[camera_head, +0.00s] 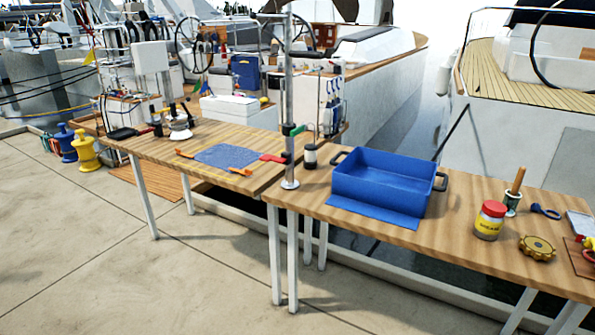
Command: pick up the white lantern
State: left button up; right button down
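A small upright cylinder with a white body and dark top, which looks like the white lantern (310,160), stands on the wooden table just right of the metal post. It is between the post and the blue bin. It is small in the picture, so its details are hard to make out. Neither of my grippers is in view.
A blue bin (384,192) with dark handles stands right of the lantern. A metal post (289,110) rises on its left. A red-lidded jar (489,221), a yellow toothed wheel (537,248) and a blue cloth (228,156) lie further off. The paved floor in front is clear.

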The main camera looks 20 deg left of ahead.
aim_at(310, 162)
jog(key=u, duration=0.6)
jog(key=i, duration=0.6)
jog(key=u, duration=0.6)
jog(key=i, duration=1.05)
jog(key=z, duration=0.3)
